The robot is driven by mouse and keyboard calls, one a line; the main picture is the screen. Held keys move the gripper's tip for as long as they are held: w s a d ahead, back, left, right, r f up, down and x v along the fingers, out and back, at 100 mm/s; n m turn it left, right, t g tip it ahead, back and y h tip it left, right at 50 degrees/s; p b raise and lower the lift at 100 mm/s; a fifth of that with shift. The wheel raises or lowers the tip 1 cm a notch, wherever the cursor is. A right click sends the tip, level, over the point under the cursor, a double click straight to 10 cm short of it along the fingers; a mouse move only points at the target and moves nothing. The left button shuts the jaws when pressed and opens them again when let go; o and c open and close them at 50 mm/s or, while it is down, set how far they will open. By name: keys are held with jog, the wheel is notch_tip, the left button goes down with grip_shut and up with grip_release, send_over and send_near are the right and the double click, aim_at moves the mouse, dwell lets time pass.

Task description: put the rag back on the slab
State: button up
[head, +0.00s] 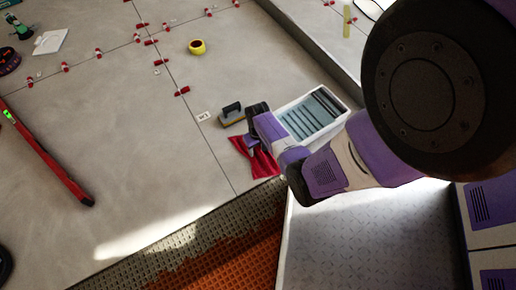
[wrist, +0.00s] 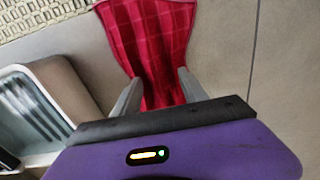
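The red checked rag (head: 262,162) lies near the front edge of the grey slab (head: 150,140), beside the white wash bucket. In the wrist view the rag (wrist: 150,40) spreads out at the top and narrows between my fingers. My gripper (head: 252,141) is over the rag in the head view, and its body hides part of it. In the wrist view my gripper (wrist: 158,78) has its two fingers apart, one on each side of the rag's narrow part. Whether the fingers touch the cloth is not clear.
The white bucket (head: 342,106) with a ribbed blue-grey inside stands right of my gripper. A float (head: 232,117) lies just left. A yellow tape roll (head: 197,47), a red level (head: 45,155) and several red clips stand on the slab. Orange matting (head: 235,255) borders it in front.

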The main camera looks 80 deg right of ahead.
aim_at(258, 150)
notch_tip(258, 150, up, 12)
jog(key=p, duration=0.7)
jog(key=a+r+n+t+h, duration=0.2)
jog(key=a+r+n+t, duration=0.15)
jog(key=a, duration=0.65)
jog(key=a+r+n+t+h, duration=0.2)
jog(key=a+r+t, duration=0.15)
jog(key=a, duration=0.55)
jog(key=s+a+r+n+t+y, duration=0.1)
jog(key=a+r, duration=0.3)
jog(key=r, duration=0.6)
jog(key=s+a+r+n+t+y, duration=0.1)
jog(key=a+r+t, duration=0.3)
jog(key=r, duration=0.7)
jog(key=s+a+r+n+t+y, duration=0.2)
jog(key=s+a+r+t, duration=0.1)
jog(key=r, duration=0.7)
jog(key=shift+a+r, duration=0.3)
jog(key=shift+a, duration=0.4)
jog(key=shift+n, duration=0.25)
notch_tip(258, 150, up, 30)
jog(key=p, duration=3)
jog(key=shift+r+p, duration=0.15)
jog(key=shift+p, duration=0.15)
